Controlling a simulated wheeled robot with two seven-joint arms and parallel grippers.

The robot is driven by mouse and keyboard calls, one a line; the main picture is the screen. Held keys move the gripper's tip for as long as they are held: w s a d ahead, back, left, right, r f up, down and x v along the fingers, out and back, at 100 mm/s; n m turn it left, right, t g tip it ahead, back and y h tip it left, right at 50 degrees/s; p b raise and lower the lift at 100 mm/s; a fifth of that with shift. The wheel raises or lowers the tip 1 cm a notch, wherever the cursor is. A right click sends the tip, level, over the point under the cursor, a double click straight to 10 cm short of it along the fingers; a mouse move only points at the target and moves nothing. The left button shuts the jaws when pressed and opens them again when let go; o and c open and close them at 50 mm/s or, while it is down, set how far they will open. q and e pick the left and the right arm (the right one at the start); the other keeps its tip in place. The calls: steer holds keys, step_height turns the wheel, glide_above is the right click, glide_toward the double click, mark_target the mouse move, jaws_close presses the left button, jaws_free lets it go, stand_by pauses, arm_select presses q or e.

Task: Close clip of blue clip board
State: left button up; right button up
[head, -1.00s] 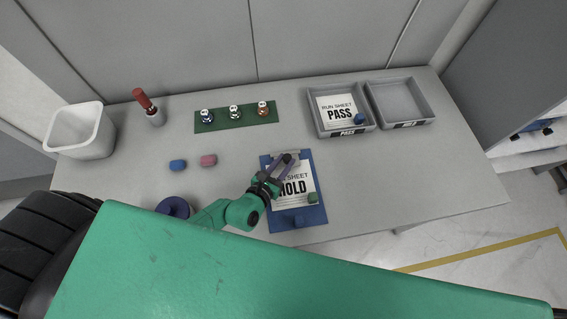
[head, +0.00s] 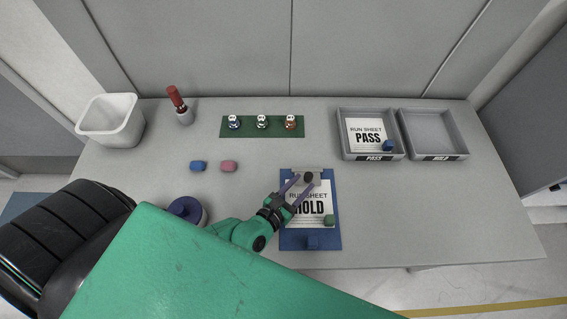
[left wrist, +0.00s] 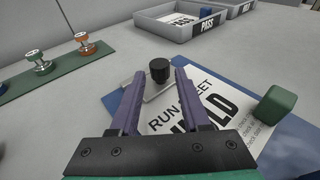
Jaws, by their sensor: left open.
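The blue clip board (head: 290,240) lies on the table in front of me, with a run sheet reading HOLD (head: 318,190) on it. Its metal clip (head: 323,171) is at the far edge and bears a black knob (head: 308,177). In the left wrist view the black knob (left wrist: 160,70) stands just beyond and between the two purple fingers. My left gripper (head: 300,182) is open and empty above the sheet, close to the knob. Whether a finger touches the knob I cannot tell. My right gripper is not in view.
Two grey trays (head: 343,149) (head: 463,150) stand at the back right.

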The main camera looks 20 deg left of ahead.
arm_select(q)
steer(key=b+v, duration=0.1)
steer(key=v, duration=1.1)
steer(key=shift+s+b, duration=0.1)
steer(key=shift+b, duration=0.2)
steer(key=shift+s, duration=0.1)
steer(key=shift+a, duration=0.1)
